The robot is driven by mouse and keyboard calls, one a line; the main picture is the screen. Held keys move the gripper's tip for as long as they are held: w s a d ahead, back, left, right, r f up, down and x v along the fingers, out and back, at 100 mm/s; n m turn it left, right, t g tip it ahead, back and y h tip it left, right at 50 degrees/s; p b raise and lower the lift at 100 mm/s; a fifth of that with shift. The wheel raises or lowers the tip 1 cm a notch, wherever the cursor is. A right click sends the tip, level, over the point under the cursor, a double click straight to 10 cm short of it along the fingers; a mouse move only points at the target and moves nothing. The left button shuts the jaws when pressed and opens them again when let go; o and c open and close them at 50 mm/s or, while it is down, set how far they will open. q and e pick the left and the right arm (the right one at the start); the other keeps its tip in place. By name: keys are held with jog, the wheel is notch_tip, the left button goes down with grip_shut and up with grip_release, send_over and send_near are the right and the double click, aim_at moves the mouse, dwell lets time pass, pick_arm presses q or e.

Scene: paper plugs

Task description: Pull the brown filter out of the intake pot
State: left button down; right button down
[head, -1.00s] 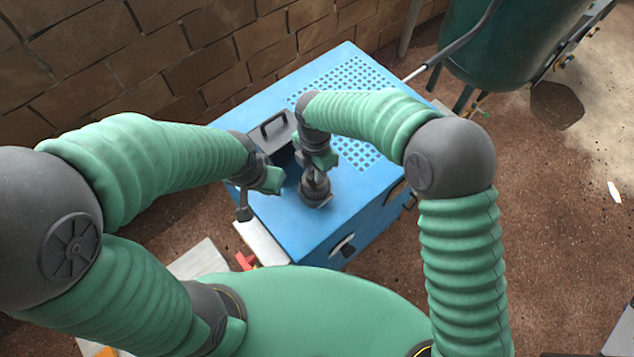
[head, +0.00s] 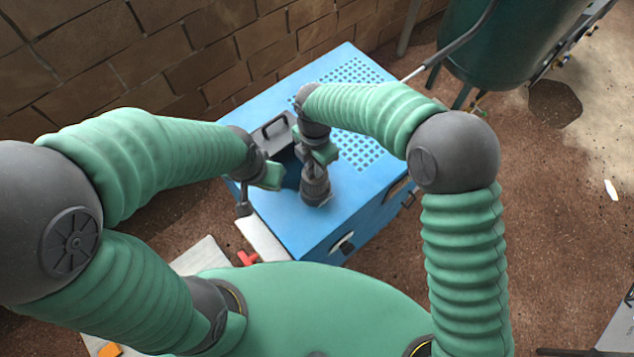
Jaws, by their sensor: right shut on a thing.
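The dark intake pot (head: 316,192) stands on the blue machine top, near its front edge. My right gripper (head: 319,171) points down over the pot and is shut, at the pot's mouth. What lies between its fingers is too dark and small to make out; no brown surface shows clearly, and it fits the filter in the pot.
A brick wall (head: 150,60) runs behind. A dark green tank (head: 500,50) with a hose stands at the back right. Open ground lies to the right.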

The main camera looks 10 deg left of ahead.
jog(key=shift+r, duration=0.1)
jog(key=shift+r+p, duration=1.35)
jog(key=shift+r, duration=0.1)
jog(key=shift+f, duration=0.1)
